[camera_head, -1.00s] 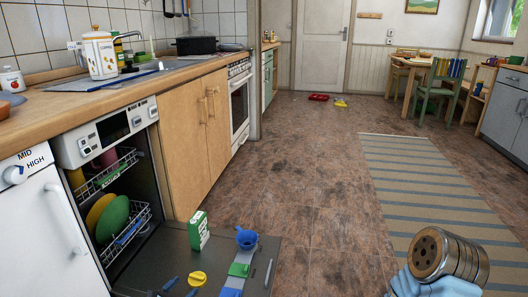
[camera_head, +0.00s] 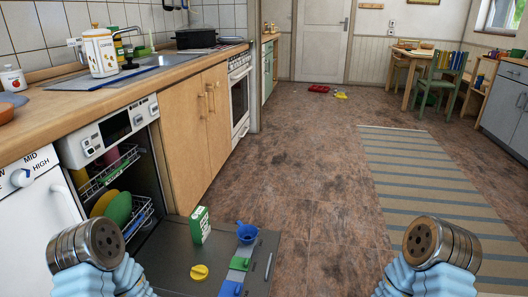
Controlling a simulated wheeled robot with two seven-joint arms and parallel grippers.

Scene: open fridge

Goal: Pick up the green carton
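The green carton (camera_head: 200,225), with white print on its front, stands upright on the opened dishwasher door (camera_head: 175,262). A blue cup-like item (camera_head: 247,233) stands just right of it and a yellow round item (camera_head: 199,272) lies in front of it. My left gripper (camera_head: 88,246) is at the lower left, apart from the carton. My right gripper (camera_head: 441,244) is at the lower right, over the floor side and well apart from it. Both show as metal cylinders with light blue parts; I see no fingertips, so their opening cannot be told.
Green (camera_head: 239,263) and blue (camera_head: 230,288) items lie on the door near the carton. The dishwasher rack (camera_head: 139,210) holds dishes at the left. The worktop (camera_head: 120,93) runs along the left. The brown floor is open up to the striped rug (camera_head: 425,190).

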